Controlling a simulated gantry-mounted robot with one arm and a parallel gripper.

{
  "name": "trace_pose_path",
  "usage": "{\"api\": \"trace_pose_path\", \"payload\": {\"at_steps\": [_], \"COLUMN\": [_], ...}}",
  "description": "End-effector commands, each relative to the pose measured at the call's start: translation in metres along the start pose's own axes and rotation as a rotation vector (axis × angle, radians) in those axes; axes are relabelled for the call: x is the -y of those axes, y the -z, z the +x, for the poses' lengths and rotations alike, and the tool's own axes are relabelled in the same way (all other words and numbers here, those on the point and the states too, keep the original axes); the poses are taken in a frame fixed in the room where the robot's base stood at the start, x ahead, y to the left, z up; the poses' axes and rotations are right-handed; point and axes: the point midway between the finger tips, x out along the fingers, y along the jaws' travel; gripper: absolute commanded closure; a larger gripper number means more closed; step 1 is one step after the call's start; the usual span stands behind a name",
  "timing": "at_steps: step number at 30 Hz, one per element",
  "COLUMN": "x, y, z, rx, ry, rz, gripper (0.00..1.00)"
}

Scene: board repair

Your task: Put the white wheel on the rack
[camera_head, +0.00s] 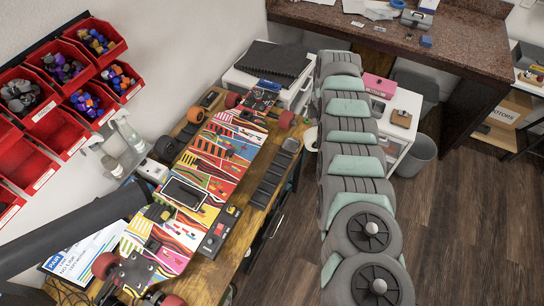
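A small white rounded thing (311,139) shows at the left edge of my arm, beside the white drawer cabinet. My arm partly hides it, and I cannot tell if it is the white wheel. No other white wheel is clear. My gripper is not visible; my grey and teal arm fills the middle right.
Red wall bins (97,42) with coloured parts hang at the left, above spray bottles (125,130). A white cabinet (402,118) carries a pink box (378,85). A grey bin (416,155) stands beside it. The wooden floor at right is clear.

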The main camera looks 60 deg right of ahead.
Motion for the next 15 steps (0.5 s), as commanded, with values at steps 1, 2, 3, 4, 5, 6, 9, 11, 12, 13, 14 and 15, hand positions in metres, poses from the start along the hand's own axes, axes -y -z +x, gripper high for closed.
{"api": "trace_pose_path", "payload": {"at_steps": [1, 2, 3, 4, 5, 6, 9, 11, 12, 13, 14, 15], "x": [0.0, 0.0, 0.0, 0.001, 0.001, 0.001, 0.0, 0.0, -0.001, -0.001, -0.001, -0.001], "y": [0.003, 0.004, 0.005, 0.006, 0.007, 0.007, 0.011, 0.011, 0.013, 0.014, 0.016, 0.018], "z": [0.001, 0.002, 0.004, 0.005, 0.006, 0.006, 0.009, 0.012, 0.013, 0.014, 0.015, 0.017], "rx": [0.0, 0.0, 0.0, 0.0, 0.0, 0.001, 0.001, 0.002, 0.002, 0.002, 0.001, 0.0], "ry": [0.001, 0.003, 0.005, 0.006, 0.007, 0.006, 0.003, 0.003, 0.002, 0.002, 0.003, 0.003], "rz": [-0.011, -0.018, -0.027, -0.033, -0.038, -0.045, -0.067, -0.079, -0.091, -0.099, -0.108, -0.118], "gripper": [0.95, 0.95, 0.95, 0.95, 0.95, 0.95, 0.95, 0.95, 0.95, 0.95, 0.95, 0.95]}}
